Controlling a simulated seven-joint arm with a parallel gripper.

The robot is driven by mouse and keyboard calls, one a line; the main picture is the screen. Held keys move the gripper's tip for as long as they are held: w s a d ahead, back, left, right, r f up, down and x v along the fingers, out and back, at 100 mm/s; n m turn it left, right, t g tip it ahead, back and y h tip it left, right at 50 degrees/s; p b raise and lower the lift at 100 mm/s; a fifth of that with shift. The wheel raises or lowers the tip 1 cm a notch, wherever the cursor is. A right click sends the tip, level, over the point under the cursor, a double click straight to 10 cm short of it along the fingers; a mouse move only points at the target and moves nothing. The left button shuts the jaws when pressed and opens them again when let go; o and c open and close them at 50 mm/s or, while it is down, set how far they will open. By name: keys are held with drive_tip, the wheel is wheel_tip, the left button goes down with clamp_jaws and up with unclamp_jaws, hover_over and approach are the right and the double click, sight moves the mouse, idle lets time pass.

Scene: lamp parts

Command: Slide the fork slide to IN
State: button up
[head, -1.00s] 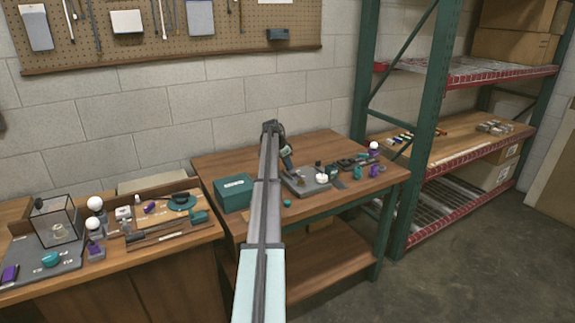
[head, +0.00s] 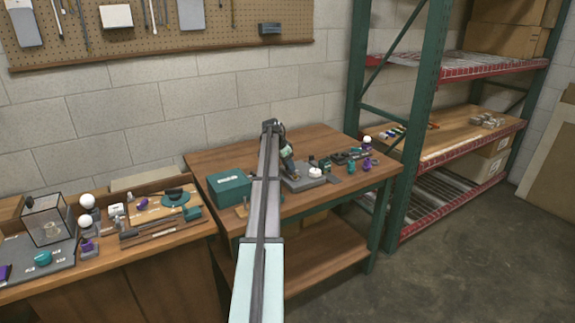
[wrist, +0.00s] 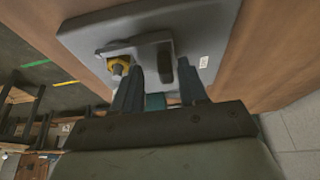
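A grey base plate (wrist: 215,30) with a raised grey bracket fills the top of the wrist view. A brass-coloured part (wrist: 120,66) sits at the bracket's left end. A dark upright piece (wrist: 163,66) stands at the bracket's middle; I cannot tell for certain whether it is the fork slide. My gripper (wrist: 160,85) is open, its fingers apart below and either side of this dark piece; contact is unclear. A bit of teal (wrist: 155,102) shows between the fingers. In the head view, my gripper (head: 289,170) is at the left side of the grey base (head: 307,184). IN markings are not readable.
A dark green box (head: 228,187) stands left of my arm on the wooden bench (head: 215,160). A white round part (head: 315,172) and several teal, purple and dark parts lie to the right. A green-framed shelf (head: 410,150) stands beyond the bench's right end.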

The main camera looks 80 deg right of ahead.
drive_tip(key=shift+r, duration=0.1)
drive_tip(key=v, duration=1.3)
drive_tip(key=shift+r, duration=0.3)
drive_tip(key=shift+w+a, duration=0.15)
drive_tip(key=shift+w, duration=0.1)
